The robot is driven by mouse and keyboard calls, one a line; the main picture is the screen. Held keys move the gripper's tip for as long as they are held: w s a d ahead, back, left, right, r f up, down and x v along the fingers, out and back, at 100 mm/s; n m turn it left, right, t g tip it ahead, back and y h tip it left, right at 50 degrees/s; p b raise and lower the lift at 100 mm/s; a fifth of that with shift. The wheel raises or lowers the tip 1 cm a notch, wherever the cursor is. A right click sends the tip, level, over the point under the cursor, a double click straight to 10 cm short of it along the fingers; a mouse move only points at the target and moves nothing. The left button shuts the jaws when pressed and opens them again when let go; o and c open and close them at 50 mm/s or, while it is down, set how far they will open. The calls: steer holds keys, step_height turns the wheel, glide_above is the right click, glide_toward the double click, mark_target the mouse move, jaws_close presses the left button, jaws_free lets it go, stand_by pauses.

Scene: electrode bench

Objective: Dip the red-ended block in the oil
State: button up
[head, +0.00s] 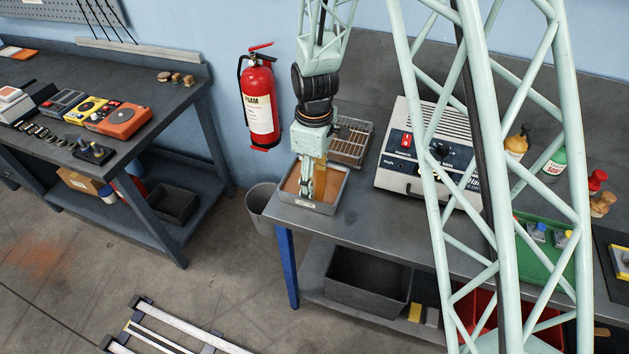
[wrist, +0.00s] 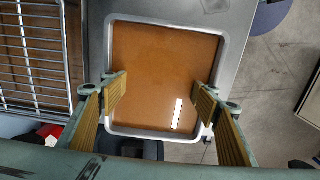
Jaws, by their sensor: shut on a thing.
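The shallow grey tray (head: 321,208) of brown-orange oil stands at the bench's left front corner.
A wire rack (head: 351,141) in a tray adjoins the oil tray, also at left in the wrist view (wrist: 30,55). A power supply (head: 400,180) stands right of them. A green mat (head: 535,262) holds blue- and yellow-topped blocks. Bottles stand at the right.

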steer(key=shift+s+f, duration=0.2)
steer(key=shift+s, duration=0.15)
steer(key=shift+w+r+p, duration=0.35)
steer(key=shift+r+p, duration=0.1)
steer(key=shift+r, duration=0.35)
steer(key=shift+s+r, duration=0.15)
steer(key=shift+r, duration=0.4)
steer(key=shift+w+r+p, duration=0.15)
steer(key=shift+w+p, duration=0.05)
steer(key=shift+p, duration=0.1)
steer(key=shift+r+p, duration=1)
steer(key=shift+r, duration=1.4)
steer(key=shift+r, duration=0.1)
steer(key=shift+r+p, duration=1.2)
steer(key=shift+r, duration=1.2)
